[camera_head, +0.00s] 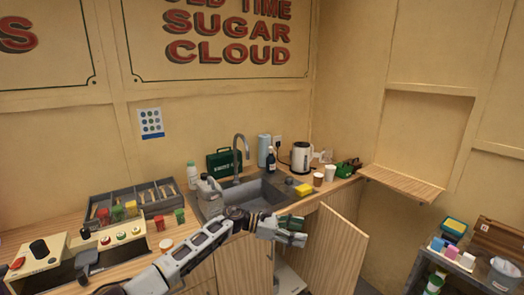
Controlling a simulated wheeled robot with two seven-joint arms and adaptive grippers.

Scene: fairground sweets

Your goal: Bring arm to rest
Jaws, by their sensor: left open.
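My left arm reaches in from the bottom left, across the front of the counter. My left gripper (298,231) is open in front of the sink cabinet, near the top of an open cabinet door (335,250). A dark green patch shows at the gripper; I cannot tell whether it is part of the gripper or a thing behind it. No object is clearly seen between the fingers. My right gripper is not in view.
The counter (45,232) holds a sink (255,193), a tap, a yellow sponge (304,189), cups, a kettle (301,157) and a grey compartment tray (160,201). A wooden shelf (402,184) juts from the right wall. A loaded grey cart stands lower right.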

